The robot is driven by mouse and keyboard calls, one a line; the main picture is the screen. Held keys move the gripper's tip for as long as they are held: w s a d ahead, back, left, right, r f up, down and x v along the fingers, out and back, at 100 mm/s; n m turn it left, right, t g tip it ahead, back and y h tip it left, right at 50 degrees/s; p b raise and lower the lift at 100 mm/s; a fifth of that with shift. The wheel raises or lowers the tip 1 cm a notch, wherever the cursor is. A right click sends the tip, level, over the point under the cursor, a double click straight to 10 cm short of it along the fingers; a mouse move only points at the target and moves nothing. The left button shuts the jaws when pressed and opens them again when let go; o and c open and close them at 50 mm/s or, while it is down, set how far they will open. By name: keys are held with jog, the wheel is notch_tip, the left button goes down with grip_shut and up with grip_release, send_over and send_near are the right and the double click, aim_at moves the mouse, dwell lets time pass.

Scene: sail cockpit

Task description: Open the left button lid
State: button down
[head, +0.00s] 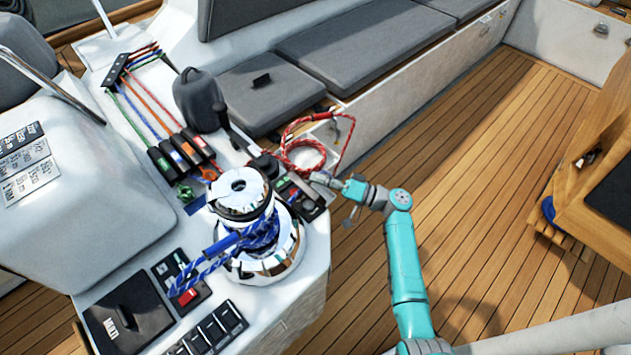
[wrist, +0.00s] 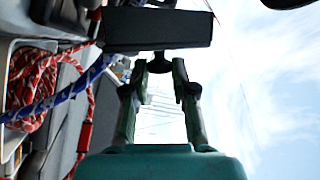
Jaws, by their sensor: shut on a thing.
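My gripper (head: 322,179) is at the button panel (head: 306,204) on the cockpit side's edge, just right of the winch. In the wrist view my gripper (wrist: 159,68) has its two fingers closed around a small black stub. The stub joins a dark flat slab (wrist: 158,28), which looks like the button lid and stands across the top of that view. In the head view the lid is too small and too covered by my gripper to tell its angle. A second panel with a red button (head: 187,297) is at the lower left.
The chrome winch (head: 262,262) with blue rope stands close left of my gripper. A red rope coil (head: 302,153) hangs just behind it. Several rope clutches (head: 180,150) lie farther left. Grey seat cushions (head: 350,48) are at the back.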

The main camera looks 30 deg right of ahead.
jog(key=shift+w+d+f+m+t, duration=0.15)
jog(key=shift+d+f+m+t, duration=0.25)
jog(key=shift+m+t, duration=0.6)
jog(key=shift+w+d+f+m+t, duration=0.15)
jog(key=shift+d+m+t, duration=0.35)
jog(key=shift+m, duration=1.05)
jog(key=shift+w+d+f+m+t, duration=0.25)
jog(key=shift+d+m+t, duration=0.35)
jog(key=shift+m, duration=0.65)
jog(key=shift+s+a, duration=0.1)
jog(key=c, duration=1.3)
grip_release()
jog(key=shift+o, duration=0.2)
jog(key=v, duration=1.2)
jog(key=shift+s+r, duration=0.1)
jog(key=shift+s, duration=0.05)
